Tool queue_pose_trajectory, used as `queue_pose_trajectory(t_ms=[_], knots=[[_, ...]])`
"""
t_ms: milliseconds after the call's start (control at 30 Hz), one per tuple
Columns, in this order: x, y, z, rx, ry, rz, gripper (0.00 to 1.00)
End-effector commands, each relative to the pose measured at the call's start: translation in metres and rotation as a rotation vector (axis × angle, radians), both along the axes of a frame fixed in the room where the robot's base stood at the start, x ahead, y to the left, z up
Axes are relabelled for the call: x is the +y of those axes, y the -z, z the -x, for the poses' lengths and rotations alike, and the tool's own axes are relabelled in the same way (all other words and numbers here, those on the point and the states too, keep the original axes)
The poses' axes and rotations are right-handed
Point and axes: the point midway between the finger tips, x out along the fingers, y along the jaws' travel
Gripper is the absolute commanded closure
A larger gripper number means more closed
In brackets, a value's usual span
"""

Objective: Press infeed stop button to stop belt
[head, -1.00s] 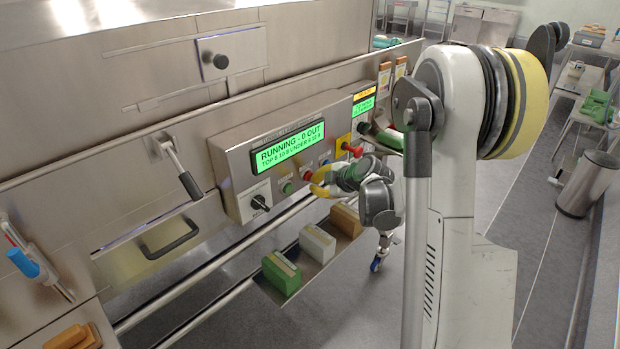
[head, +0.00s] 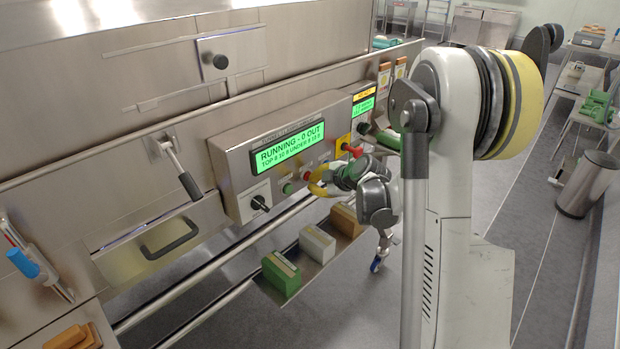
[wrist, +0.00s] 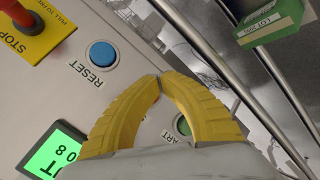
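The control panel (head: 266,150) has a green display (head: 287,146) reading "RUNNING - 0 OUT". Below the display sit a green button (head: 287,187), a red button (head: 307,174) and a blue button (head: 323,162). My gripper (head: 314,184) is at the red button in the head view; contact cannot be told. In the wrist view my yellow fingers (wrist: 160,78) are shut, tips together, with nothing between them. The blue RESET button (wrist: 102,53) and the green button (wrist: 183,125) show on either side.
A red pull knob (head: 352,150) on a yellow STOP plate is right of the buttons. A black selector knob (head: 260,203) is at the panel's left. Green (head: 281,274), white (head: 317,243) and brown (head: 346,220) blocks stand below. A rail (head: 240,291) runs in front.

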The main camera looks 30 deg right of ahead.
Motion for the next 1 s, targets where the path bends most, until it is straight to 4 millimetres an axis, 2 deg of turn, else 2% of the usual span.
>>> queue_pose_trajectory(t_ms=[567, 1000], knots=[[0.001, 0.0, -0.003, 0.0, -0.001, -0.001, 1.0], [-0.005, 0.0, 0.015, 0.001, 0.0, 0.0, 1.0]])
